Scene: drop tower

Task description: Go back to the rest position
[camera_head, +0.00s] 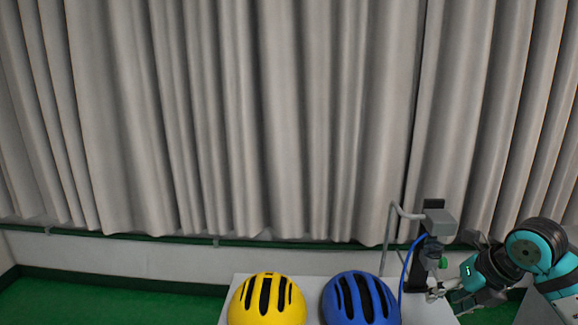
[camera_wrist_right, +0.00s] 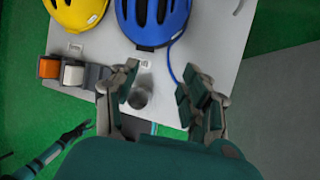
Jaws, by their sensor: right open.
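My right gripper (camera_head: 446,294) is at the right of the head view, low beside the drop tower (camera_head: 433,225). In the right wrist view my right gripper (camera_wrist_right: 158,82) has its two fingers wide apart, with nothing held between them. A small grey round part (camera_wrist_right: 140,97) shows behind the gap, close to the left finger. My left gripper (camera_wrist_right: 84,128) shows small at the lower left of the wrist view, with its arm; its opening is too small to judge. It is out of the head view.
A yellow helmet (camera_head: 267,300) and a blue helmet (camera_head: 360,298) sit on a light table (camera_head: 312,288). A blue cable (camera_head: 405,270) runs beside the tower. The wrist view shows an orange-and-white switch block (camera_wrist_right: 60,72) at the table edge. Green floor (camera_head: 100,300) is clear at left.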

